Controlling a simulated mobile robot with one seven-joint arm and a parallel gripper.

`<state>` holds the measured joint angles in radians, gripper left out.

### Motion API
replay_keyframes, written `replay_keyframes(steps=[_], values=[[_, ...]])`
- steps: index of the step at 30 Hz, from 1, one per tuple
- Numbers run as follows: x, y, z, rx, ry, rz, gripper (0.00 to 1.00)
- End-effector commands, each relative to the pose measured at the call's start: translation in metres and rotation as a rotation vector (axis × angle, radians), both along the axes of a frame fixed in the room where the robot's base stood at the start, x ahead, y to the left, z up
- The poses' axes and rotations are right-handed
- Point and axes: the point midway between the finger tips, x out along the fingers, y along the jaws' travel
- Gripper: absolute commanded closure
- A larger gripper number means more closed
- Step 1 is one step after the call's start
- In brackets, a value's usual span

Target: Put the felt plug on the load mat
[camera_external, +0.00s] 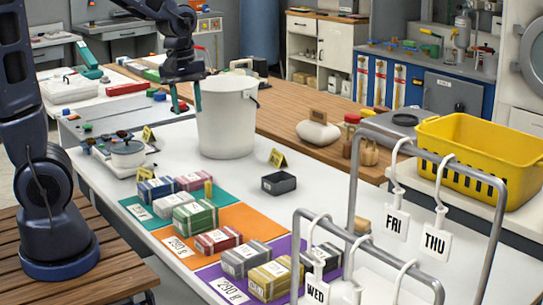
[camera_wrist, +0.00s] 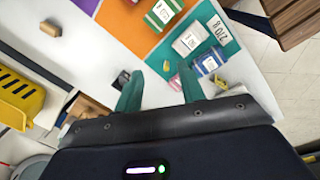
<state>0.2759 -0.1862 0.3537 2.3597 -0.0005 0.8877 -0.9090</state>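A small yellow upright piece (camera_external: 208,189), possibly the felt plug, stands at the far edge of the teal mat; it also shows in the wrist view (camera_wrist: 166,66), just beyond my fingertips. A small tan block (camera_external: 362,225) lies farther right on the white table; I cannot tell which is the plug. Three adjoining mats are teal (camera_external: 226,199), orange (camera_external: 242,222) and purple (camera_external: 208,273), with gram labels and bundles on them. None is clearly marked as the load mat. My gripper (camera_external: 185,101) is open and empty above the table, left of the white bucket.
A white bucket (camera_external: 226,125) stands close right of my gripper. A small dark tray (camera_external: 279,184) sits right of the mats. Grey rails (camera_external: 362,170) with day tags rise at the front right, near a yellow basket (camera_external: 460,158). White table between bucket and mats is mostly clear.

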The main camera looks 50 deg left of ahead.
Motion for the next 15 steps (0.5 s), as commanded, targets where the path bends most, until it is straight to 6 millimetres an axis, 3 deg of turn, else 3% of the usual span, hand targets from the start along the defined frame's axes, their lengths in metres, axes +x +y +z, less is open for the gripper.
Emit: replay_keyframes(steps=[6,15], values=[[-0.041,-0.008,0.037,0.013,-0.111,-0.26,0.61],[-0.1,-0.02,0.072,0.111,-0.245,-0.612,0.61]])
